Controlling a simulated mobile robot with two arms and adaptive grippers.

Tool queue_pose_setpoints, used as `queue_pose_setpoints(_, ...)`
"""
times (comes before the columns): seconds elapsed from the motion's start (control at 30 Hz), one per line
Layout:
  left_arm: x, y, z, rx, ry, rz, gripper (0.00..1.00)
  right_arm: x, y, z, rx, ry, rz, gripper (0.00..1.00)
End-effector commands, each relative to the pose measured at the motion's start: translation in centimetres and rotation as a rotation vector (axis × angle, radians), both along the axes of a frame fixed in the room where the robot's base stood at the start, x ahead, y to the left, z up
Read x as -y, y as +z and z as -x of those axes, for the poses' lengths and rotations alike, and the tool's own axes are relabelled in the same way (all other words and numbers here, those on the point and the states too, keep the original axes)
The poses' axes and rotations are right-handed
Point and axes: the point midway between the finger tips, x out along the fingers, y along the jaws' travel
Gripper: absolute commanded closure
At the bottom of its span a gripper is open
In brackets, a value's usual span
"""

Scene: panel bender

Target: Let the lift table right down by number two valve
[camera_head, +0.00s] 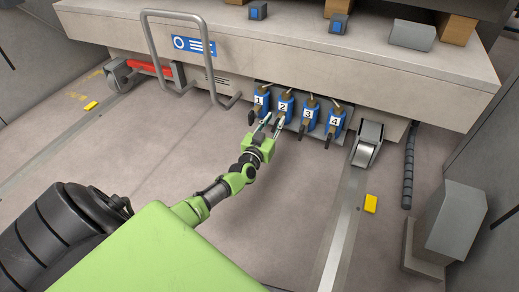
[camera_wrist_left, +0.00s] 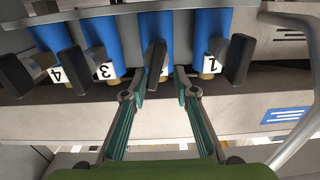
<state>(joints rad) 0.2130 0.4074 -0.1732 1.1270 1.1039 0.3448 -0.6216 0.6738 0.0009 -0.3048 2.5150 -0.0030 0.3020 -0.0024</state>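The number two valve (camera_head: 285,104) is a blue body with a black lever, second from the left in a row of numbered valves under the lift table (camera_head: 370,85). My left gripper (camera_head: 272,124) is just in front of it, its fingers apart. In the left wrist view, which is upside down, the black lever of number two (camera_wrist_left: 155,62) stands between the fingertips of my left gripper (camera_wrist_left: 160,78). Whether either finger touches it I cannot tell. The number two label is hidden there. My right gripper is out of view.
Valve one (camera_head: 260,100) and valve three (camera_head: 309,113) stand close on either side, valve four (camera_head: 335,121) farther right. A grey tubular handle (camera_head: 180,50) sticks out at the left. Yellow blocks (camera_head: 371,203) lie on the floor, which is clear around my arm.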

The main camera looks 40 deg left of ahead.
Motion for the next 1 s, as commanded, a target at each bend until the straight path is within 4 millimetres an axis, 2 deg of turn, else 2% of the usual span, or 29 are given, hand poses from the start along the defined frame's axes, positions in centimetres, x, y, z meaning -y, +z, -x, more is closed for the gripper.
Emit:
queue_pose_setpoints(0.03,0.3,0.4,1.2,-0.011,-0.001,0.0,0.74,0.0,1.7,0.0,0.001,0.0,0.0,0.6)
queue_pose_setpoints(0.4,2.0,0.5,8.0,-0.011,0.0,-0.003,0.74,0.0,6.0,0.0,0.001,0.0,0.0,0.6)
queue_pose_setpoints(0.6,2.7,0.3,11.1,-0.01,0.0,-0.005,0.74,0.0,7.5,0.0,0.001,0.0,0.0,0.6)
queue_pose_setpoints(0.8,3.1,0.1,12.6,-0.008,0.0,-0.004,0.74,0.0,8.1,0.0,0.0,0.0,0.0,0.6)
queue_pose_setpoints(1.0,3.2,0.0,12.8,-0.007,-0.001,-0.004,0.74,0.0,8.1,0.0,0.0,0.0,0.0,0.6)
